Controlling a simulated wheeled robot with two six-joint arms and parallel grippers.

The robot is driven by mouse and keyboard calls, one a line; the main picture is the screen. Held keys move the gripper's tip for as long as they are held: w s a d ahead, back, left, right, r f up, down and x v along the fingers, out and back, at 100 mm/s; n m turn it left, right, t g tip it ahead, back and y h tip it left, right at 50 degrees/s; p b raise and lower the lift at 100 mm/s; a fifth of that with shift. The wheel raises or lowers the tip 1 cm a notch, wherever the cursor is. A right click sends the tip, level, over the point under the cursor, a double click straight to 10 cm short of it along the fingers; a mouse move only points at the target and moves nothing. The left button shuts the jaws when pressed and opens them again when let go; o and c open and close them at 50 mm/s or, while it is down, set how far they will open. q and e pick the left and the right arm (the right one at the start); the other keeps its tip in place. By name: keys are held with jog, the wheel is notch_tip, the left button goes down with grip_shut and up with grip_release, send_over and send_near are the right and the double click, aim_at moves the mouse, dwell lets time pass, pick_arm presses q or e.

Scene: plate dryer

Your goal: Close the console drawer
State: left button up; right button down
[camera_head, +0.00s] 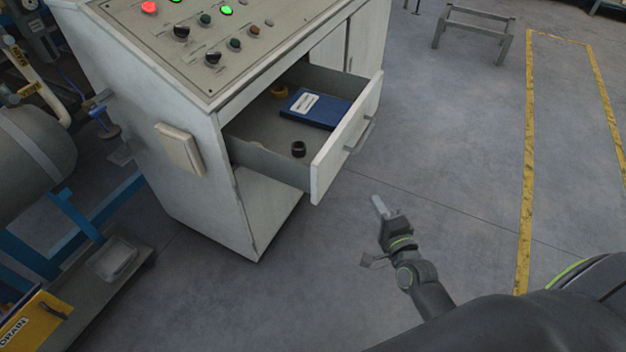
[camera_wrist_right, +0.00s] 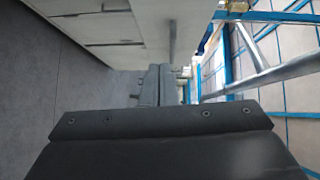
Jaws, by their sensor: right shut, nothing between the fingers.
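The console drawer (camera_head: 347,137) is pulled well out of the white console (camera_head: 200,125). A bar handle (camera_head: 360,135) is on its front panel. My right gripper (camera_head: 378,204) is shut and empty. In the head view it appears below and to the right of the drawer front, apart from it. In the right wrist view the gripper fingers (camera_wrist_right: 153,85) point toward pale panels. My left gripper is not in view.
The sloped console top carries knobs and lit buttons (camera_head: 227,10). A switch box (camera_head: 179,150) is on its side wall. Tanks and blue framework (camera_head: 75,215) stand at the left. The grey floor (camera_head: 455,150) in front of the drawer is clear, with yellow lines and a metal stand (camera_head: 473,32) farther off.

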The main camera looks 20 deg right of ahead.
jog(key=r, duration=0.1)
jog(key=p, duration=0.1)
send_near(338, 157)
jog(key=w+d, duration=0.3)
jog(key=d, duration=0.1)
jog(key=w+a, duration=0.1)
jog(key=w+a+p, duration=0.1)
jog(key=shift+w+a+f+m, duration=0.2)
jog(key=shift+w+m, duration=0.1)
jog(key=shift+w, duration=0.05)
jog(key=shift+w+a, duration=0.25)
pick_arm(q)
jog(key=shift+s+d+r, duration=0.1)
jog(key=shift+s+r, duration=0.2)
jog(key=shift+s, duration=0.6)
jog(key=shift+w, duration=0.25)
pick_arm(e)
jog(key=shift+w+a, duration=0.1)
